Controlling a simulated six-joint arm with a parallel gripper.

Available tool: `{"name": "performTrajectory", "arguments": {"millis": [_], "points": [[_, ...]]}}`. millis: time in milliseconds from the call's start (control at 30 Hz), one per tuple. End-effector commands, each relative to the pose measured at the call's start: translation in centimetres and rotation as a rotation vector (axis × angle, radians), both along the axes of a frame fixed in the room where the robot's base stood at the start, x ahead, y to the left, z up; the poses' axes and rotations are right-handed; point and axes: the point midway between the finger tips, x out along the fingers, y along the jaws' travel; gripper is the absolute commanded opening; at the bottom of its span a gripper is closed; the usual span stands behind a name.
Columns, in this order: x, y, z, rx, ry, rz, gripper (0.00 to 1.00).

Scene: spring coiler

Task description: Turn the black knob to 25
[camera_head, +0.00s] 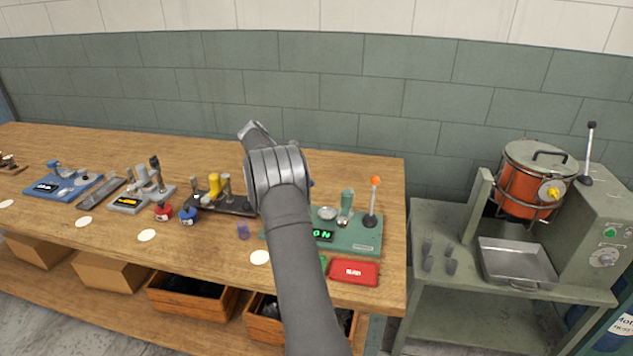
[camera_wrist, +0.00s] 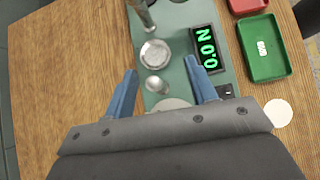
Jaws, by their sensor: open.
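I cannot make out a black knob in either view; my arm covers part of the bench in the camera_head view. The green device (camera_head: 366,238) stands on the bench's right part, and its display (camera_head: 322,235) is partly hidden by my arm. In the wrist view the green device (camera_wrist: 176,20) lies below my gripper (camera_wrist: 160,72), and its display (camera_wrist: 206,48) shows green "0.0 N". A silver disc (camera_wrist: 155,52) and a small round metal piece (camera_wrist: 156,86) show between my blue fingers. My gripper is open and empty. A pale round shape below is partly covered by the gripper body.
A lever with an orange ball (camera_head: 375,181) rises from the green device. A red tray (camera_head: 354,271) and a green tray (camera_wrist: 267,48) lie beside it. Several other devices stand to the left. A grey machine with an orange drum (camera_head: 526,207) stands right of the bench.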

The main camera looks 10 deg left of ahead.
Motion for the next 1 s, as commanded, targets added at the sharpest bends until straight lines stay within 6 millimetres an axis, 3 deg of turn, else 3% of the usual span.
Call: {"name": "performTrajectory", "arguments": {"millis": [200, 400, 767, 1000], "points": [[-0.4, -3.0, 1.8, 0.0, 0.0, 0.0, 0.52], [-0.5, -4.1, 2.4, 0.0, -0.001, 0.001, 0.52], [-0.5, -4.0, 2.4, 0.0, -0.001, 0.001, 0.52], [-0.3, -2.1, 1.2, -0.001, 0.001, 0.003, 0.52]]}}
